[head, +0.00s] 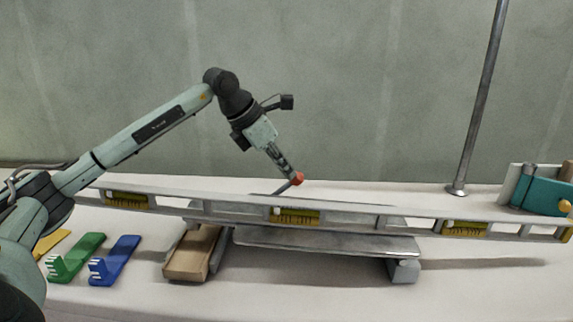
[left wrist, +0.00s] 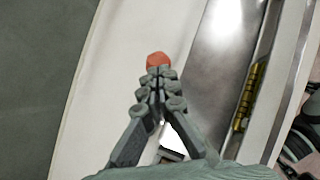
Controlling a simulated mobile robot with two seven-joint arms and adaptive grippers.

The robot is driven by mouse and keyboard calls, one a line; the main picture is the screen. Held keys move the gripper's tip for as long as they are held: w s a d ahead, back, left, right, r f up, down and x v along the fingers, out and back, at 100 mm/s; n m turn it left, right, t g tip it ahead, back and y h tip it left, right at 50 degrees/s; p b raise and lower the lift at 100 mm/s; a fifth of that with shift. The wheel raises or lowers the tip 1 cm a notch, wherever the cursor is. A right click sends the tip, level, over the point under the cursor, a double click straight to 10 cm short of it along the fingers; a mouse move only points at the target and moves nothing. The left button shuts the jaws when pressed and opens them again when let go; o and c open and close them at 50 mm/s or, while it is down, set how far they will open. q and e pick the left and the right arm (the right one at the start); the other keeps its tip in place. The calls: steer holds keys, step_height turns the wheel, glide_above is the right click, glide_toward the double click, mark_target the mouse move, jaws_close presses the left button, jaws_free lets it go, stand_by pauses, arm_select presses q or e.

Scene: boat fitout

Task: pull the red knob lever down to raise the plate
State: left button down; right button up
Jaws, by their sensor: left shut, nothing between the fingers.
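The red knob (head: 298,178) tops a thin grey lever (head: 284,188) behind the long level. My left gripper (head: 289,172) comes down from the upper left, shut and empty, with its fingertips right at the knob. In the left wrist view the knob (left wrist: 157,60) shows just beyond the closed fingertips (left wrist: 157,72); whether they touch it I cannot tell. My right gripper is not in view.
A long grey level (head: 365,215) with yellow vials spans the bench in front of the lever. A wooden block (head: 192,254), green (head: 78,257) and blue (head: 115,260) notched pieces lie at left. A metal pole (head: 480,100) and a teal tool (head: 543,192) stand at right.

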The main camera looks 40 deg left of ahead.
mark_target(300, 179)
arm_select(q)
steer(key=shift+w+d+f+p, duration=0.25)
steer(key=shift+d+f, duration=0.1)
steer(key=shift+d, duration=0.1)
steer(key=shift+w+d+f+p, duration=0.1)
steer(key=shift+w+d+f, duration=0.2)
steer(key=shift+d, duration=0.1)
steer(key=shift+w+d+f, duration=0.25)
steer(key=shift+d+f, duration=0.2)
steer(key=shift+f, duration=0.1)
steer(key=shift+w+d+f+b, duration=0.3)
steer(key=shift+d+f+b, duration=0.15)
steer(key=shift+f, duration=0.2)
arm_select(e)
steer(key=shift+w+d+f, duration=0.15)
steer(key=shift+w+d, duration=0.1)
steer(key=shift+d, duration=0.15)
